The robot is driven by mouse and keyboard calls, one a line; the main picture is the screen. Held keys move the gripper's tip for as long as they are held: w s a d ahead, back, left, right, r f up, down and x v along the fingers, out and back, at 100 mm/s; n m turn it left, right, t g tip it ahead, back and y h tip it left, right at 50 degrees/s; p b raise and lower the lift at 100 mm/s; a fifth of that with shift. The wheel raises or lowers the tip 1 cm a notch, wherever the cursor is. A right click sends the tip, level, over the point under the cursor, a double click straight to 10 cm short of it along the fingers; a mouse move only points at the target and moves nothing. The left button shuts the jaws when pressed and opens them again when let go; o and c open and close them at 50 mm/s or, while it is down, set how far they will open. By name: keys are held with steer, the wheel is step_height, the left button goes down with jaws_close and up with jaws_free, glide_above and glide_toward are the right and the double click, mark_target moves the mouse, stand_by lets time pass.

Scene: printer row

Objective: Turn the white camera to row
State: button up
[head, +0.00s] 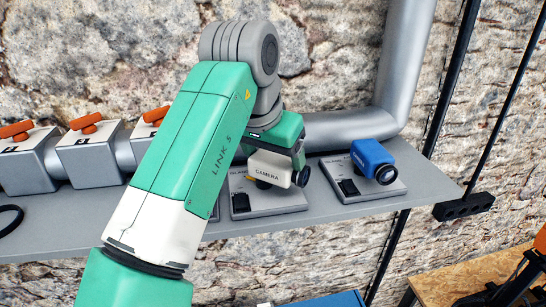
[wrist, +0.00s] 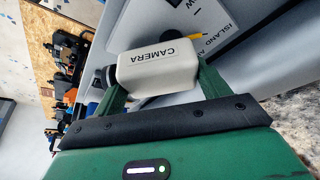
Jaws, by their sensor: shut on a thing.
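The white camera (head: 272,169) stands on a flat grey base plate (head: 278,204) on the shelf, with its dark lens toward the lower right in the head view. My gripper (head: 293,158) reaches it from above and behind. In the wrist view the white camera (wrist: 158,68) lies between the two green fingers of my gripper (wrist: 157,85), which is shut on its sides. The word CAMERA on it reads upside down there, and its lens points left. Part of the camera's top and back is hidden by my gripper in the head view.
A blue camera (head: 372,157) on a similar plate stands close on the right. Several grey boxes with orange handles (head: 88,124) line the shelf (head: 60,225) on the left. A thick grey pipe (head: 400,70) runs behind. A wooden bench (head: 460,280) is at lower right.

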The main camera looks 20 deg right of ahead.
mark_target(279, 162)
steer(key=n, duration=0.1)
steer(key=n+y, duration=0.1)
steer(key=n, duration=0.1)
steer(key=n+t, duration=0.1)
steer(key=n, duration=0.1)
steer(key=shift+w+d+y, duration=0.3)
steer(key=shift+w+d, duration=0.05)
steer(key=shift+w+n+y, duration=0.25)
steer(key=shift+n+y, duration=0.25)
steer(key=shift+n, duration=1)
steer(key=shift+t, duration=0.3)
steer(key=o, duration=1)
steer(key=shift+r, duration=0.1)
steer(key=b+v, duration=0.1)
steer(key=v, duration=0.6)
steer(key=shift+s+r, duration=0.1)
steer(key=shift+r, duration=0.2)
